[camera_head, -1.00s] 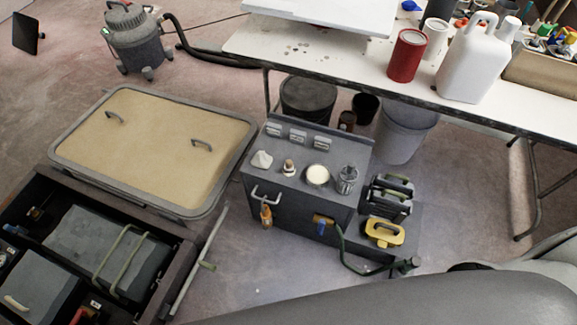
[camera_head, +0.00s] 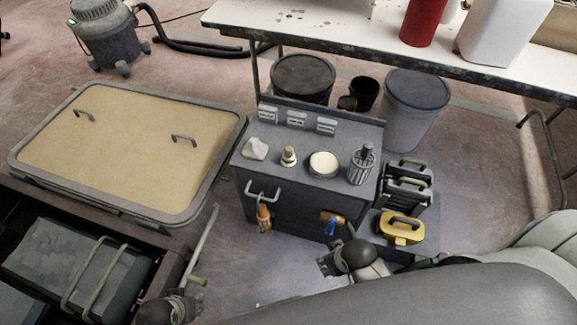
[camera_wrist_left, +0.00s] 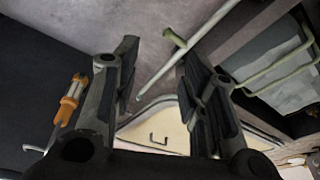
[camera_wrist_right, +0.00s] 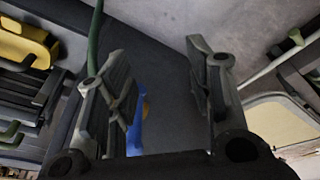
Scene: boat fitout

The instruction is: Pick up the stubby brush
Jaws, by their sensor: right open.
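What looks like the stubby brush (camera_head: 288,157), small with a brown knob-like top and a pale base, stands upright on the dark cabinet top (camera_head: 270,178), between a white lump (camera_head: 254,148) and a round tin of cream stuff (camera_head: 323,164). The brush is not seen in either wrist view. My right gripper (camera_head: 327,265) is low in front of the cabinet, below the brush; its fingers are apart and empty in the right wrist view (camera_wrist_right: 155,55). My left gripper (camera_head: 188,300) is at the bottom left, away from the brush; its fingers are apart and empty in the left wrist view (camera_wrist_left: 158,55).
A ribbed metal pot (camera_head: 362,166) stands right of the tin. An orange tool (camera_head: 264,217) hangs at the cabinet handle; a blue item (camera_head: 331,227) is on its front. A yellow case (camera_head: 400,230) sits at right. A tan-topped hatch (camera_head: 120,150) lies left.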

